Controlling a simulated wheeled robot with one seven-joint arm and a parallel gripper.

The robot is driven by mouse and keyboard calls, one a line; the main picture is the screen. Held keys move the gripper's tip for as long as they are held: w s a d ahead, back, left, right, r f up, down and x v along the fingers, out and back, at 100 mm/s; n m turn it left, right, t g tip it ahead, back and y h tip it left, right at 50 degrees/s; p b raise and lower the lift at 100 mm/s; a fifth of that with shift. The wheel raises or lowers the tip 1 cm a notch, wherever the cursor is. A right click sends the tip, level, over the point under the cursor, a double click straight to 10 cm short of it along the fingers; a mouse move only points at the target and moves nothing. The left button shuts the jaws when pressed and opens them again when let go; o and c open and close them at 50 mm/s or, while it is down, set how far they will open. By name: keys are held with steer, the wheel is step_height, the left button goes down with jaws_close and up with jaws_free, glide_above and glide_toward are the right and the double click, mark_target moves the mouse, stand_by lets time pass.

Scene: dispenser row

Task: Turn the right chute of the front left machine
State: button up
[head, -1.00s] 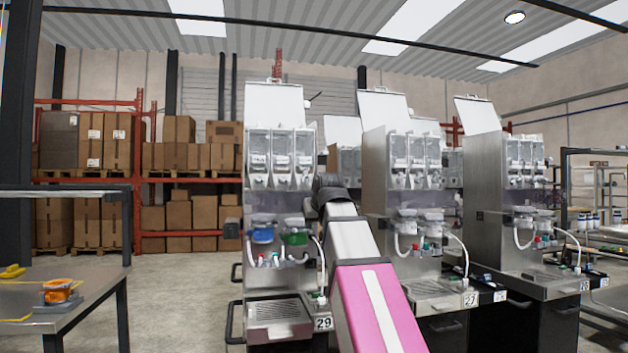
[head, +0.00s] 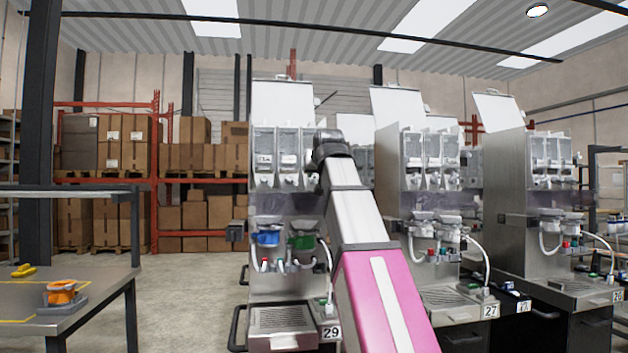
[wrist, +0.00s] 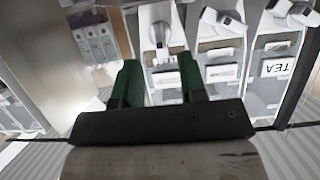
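The front left machine (head: 282,200), numbered 29, is a steel dispenser with clear canisters and an open white lid. In the head view my arm covers its right canister and right chute, and my gripper is hidden. In the wrist view, which looks upside down, my gripper (wrist: 158,63) has two dark green fingers spread apart with nothing held. A white chute (wrist: 159,30) shows just beyond the gap between the fingertips, in line with it. It appears to be the right chute; contact cannot be told. Other white chutes (wrist: 222,20) lie to its right.
Machine 27 (head: 392,215) stands close to the right, with another machine (head: 505,200) beyond it. A table (head: 95,292) with an orange item (head: 60,292) is at the left. Open floor lies between table and machine 29. Boxed shelving (head: 155,180) is behind.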

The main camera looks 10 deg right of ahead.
mark_target(315, 177)
steer(key=x, duration=0.6)
steer(key=shift+s, duration=0.1)
steer(key=c, duration=0.6)
